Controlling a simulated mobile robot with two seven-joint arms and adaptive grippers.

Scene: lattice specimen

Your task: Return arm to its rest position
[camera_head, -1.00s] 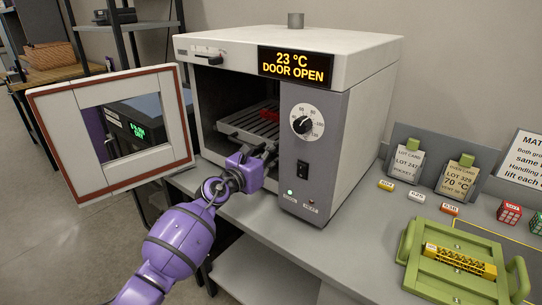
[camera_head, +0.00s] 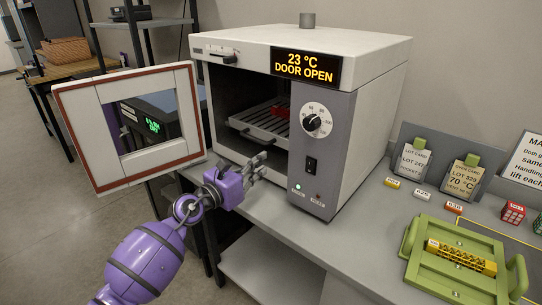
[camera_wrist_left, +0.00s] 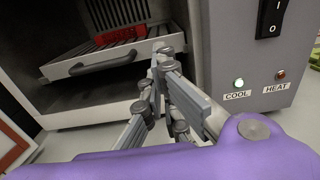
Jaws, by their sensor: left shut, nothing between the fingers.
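My left gripper (camera_head: 257,168) is shut and empty, just in front of the oven's open mouth at its lower right. Its closed fingers also show in the left wrist view (camera_wrist_left: 160,75). The oven (camera_head: 350,150) has its door (camera_head: 72,120) swung open to the left. Its display (camera_head: 305,67) reads 23 °C, DOOR OPEN. A red specimen (camera_head: 282,111) rests on the slatted rack (camera_head: 262,122) inside; it also shows in the left wrist view (camera_wrist_left: 118,38). My right gripper is not in view.
A green tray (camera_head: 420,262) with handles holds a yellow lattice specimen (camera_head: 460,257) on the bench at right. Lot cards (camera_head: 412,162), small labels and a red lattice cube (camera_head: 512,212) stand behind it. The open door stands close to my left arm; floor is clear at lower left.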

